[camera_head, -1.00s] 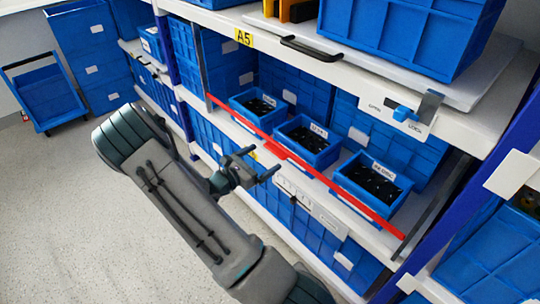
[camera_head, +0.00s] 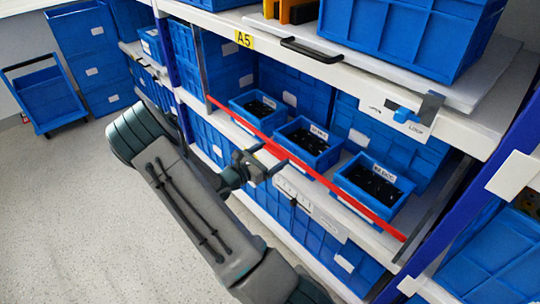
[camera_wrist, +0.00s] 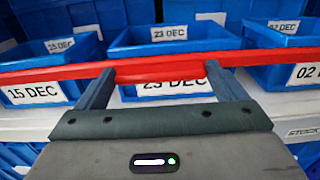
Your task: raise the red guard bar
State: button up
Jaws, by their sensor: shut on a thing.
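The red guard bar (camera_head: 335,187) runs slantwise across the front of the shelf, low before the small blue bins. It also crosses the wrist view (camera_wrist: 270,57), with a thicker red tab at its middle (camera_wrist: 160,72). My gripper (camera_head: 268,162) is at the middle of the bar. In the wrist view, my gripper's fingers (camera_wrist: 160,78) stand on the left and right of the tab and are shut on it. The fingertips are partly hidden at the bar.
Small blue bins of dark parts (camera_head: 303,143) stand just behind the bar. Above is a shelf with a black handle (camera_head: 311,50) and a blue latch (camera_head: 405,114) on a white plate. A blue cart (camera_head: 45,95) stands far left; the floor (camera_head: 75,210) is clear.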

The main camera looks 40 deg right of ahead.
notch_tip(320, 180, up, 20)
jog(key=p, duration=1.5)
jog(key=shift+r, duration=0.25)
jog(key=shift+w, duration=0.1)
jog(key=o, duration=1.1)
jog(key=shift+r, duration=0.1)
jog(key=shift+a, duration=0.1)
jog(key=s+a, duration=0.1)
jog(key=a, duration=1.2)
jog(key=shift+a+b, duration=0.3)
jog(key=shift+a, duration=0.05)
jog(key=shift+s, duration=0.15)
